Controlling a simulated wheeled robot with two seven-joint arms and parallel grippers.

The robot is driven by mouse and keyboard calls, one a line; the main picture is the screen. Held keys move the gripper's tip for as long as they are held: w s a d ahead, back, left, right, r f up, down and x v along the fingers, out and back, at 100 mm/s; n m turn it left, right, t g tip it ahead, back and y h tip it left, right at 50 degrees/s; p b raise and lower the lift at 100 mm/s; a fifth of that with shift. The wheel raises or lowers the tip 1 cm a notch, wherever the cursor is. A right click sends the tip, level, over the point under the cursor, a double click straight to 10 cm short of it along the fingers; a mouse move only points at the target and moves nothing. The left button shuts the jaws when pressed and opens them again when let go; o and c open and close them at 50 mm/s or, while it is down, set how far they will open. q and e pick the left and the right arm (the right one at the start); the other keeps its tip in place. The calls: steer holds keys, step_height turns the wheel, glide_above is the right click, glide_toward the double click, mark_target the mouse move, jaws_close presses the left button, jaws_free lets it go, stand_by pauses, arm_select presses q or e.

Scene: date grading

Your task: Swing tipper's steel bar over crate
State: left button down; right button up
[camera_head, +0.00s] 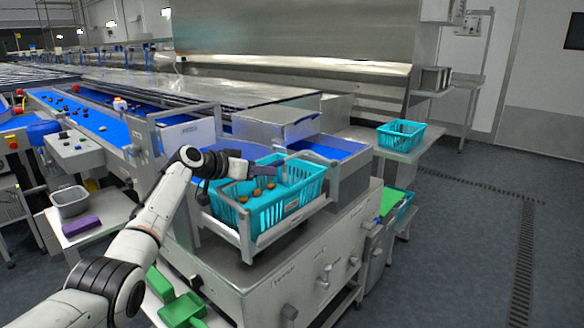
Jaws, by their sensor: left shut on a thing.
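A turquoise crate (285,207) with several brown dates inside sits in the metal cradle of the tipper (243,240), at the middle of the head view. My left gripper (262,171) reaches in from the left, above the crate's far left side, and is shut on the steel bar (289,157). Only part of the bar shows, at the crate's back edge; the gripper hides the grasped part. My right gripper is out of view.
Blue sorting belts (85,115) run behind at left. A second turquoise crate (400,135) stands on a side table at right. Green scoops (180,305) lie below my left arm. A grey bin (70,201) and purple cloth (81,225) are at left. The right floor is clear.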

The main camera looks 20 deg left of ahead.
arm_select(q)
steer(key=shift+a+f, duration=0.1)
steer(key=shift+f, duration=0.3)
steer(key=shift+f+b, duration=0.2)
steer(key=shift+b, duration=0.2)
steer(key=shift+f+b, duration=0.25)
steer(key=shift+b, duration=0.1)
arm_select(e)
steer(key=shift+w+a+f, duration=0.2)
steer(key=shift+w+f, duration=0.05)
arm_select(q)
steer(key=c, duration=1.8)
jaws_free()
steer(key=shift+w+f, duration=0.1)
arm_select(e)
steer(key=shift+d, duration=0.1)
